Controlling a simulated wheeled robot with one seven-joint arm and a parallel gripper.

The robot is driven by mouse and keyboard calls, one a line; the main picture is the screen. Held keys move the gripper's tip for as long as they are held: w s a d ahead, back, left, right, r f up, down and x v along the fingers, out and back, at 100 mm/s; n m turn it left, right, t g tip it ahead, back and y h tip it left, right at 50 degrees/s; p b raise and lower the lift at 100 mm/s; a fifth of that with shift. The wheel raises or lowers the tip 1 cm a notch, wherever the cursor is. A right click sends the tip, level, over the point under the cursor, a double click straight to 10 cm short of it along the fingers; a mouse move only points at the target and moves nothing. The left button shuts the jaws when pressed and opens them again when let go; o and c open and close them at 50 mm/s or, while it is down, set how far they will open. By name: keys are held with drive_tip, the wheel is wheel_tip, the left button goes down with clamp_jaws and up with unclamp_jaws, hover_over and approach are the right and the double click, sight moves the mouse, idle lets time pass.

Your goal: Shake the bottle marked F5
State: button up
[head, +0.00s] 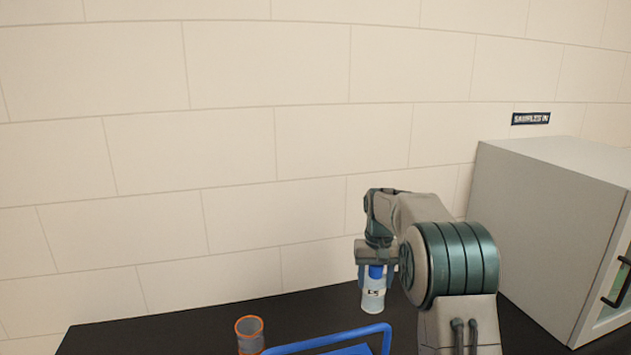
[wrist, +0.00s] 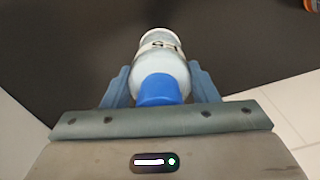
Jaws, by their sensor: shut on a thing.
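A pale, clear bottle (head: 373,299) with a blue cap and a white label hangs nearly upright below my gripper (head: 375,274). The dark marking on the label is small and seems to end in 5, but I cannot read it for sure. In the wrist view the bottle (wrist: 163,66) sits between the two blue fingers of my gripper (wrist: 158,88), with its blue cap (wrist: 159,90) nearest the palm. The gripper is shut on the bottle. I cannot tell whether the bottle's base touches the counter.
A black counter (head: 190,327) runs along the tiled wall. A grey cup with an orange rim (head: 250,336) and a blue-handled carrier (head: 335,340) stand at the front. A grey cabinet (head: 545,205) stands at the right, below a "SAMPLES IN" sign (head: 531,118). The left counter is bare.

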sight(373, 285)
drive_tip(key=f, duration=0.1)
drive_tip(key=w+f, duration=0.1)
drive_tip(key=f, duration=0.1)
drive_tip(key=shift+a, duration=0.1)
wheel_tip(373, 285, up, 7)
drive_tip(key=shift+w, duration=0.15)
drive_tip(key=f, duration=0.1)
drive_tip(key=s+f, duration=0.1)
drive_tip(key=f, duration=0.2)
drive_tip(key=shift+s, duration=0.25)
drive_tip(key=f, duration=0.3)
drive_tip(key=shift+w+f, duration=0.1)
drive_tip(key=shift+w, duration=0.1)
drive_tip(key=r, duration=0.2)
drive_tip(key=w+r, duration=0.1)
drive_tip(key=r, duration=0.4)
drive_tip(key=shift+w, duration=0.25)
drive_tip(key=f, duration=0.2)
drive_tip(key=s+f, duration=0.1)
drive_tip(key=f, duration=0.1)
drive_tip(key=s+f, duration=0.1)
drive_tip(key=f, duration=0.1)
drive_tip(key=shift+f, duration=0.3)
drive_tip(key=shift+w+f, duration=0.3)
drive_tip(key=shift+w, duration=0.5)
drive_tip(key=shift+s+r, duration=0.25)
drive_tip(key=shift+s, duration=0.15)
drive_tip(key=shift+w+f, duration=0.1)
drive_tip(key=shift+w, duration=0.1)
drive_tip(key=shift+s, duration=0.1)
